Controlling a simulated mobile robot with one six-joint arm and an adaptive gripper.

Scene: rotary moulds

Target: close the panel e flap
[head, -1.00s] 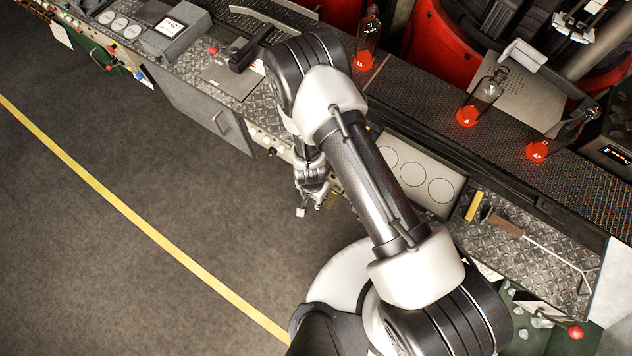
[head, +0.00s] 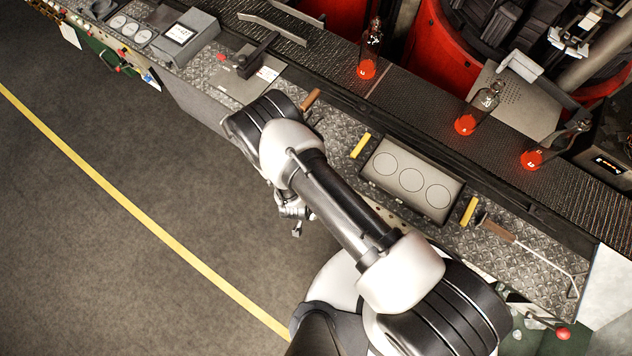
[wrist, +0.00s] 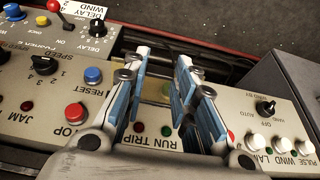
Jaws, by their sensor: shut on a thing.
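My gripper (wrist: 163,85) is over a cream control panel (wrist: 225,102) in the wrist view. Its two blue-padded fingers stand a little apart and are shut on a small, dull yellowish part (wrist: 164,92), which I take to be the panel e flap. Most of that part is hidden by the fingers, and its angle cannot be told. In the head view my gripper (head: 297,226) hangs below my arm, beside the front of the machine bench, and the flap is hidden there.
Buttons and knobs, such as a blue button (wrist: 92,75) and a black knob (wrist: 265,107), lie close around the fingers. A grey box (wrist: 287,75) stands at the right. Bottles glowing red (head: 367,68) stand on the conveyor. The floor (head: 130,240) to the left is clear.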

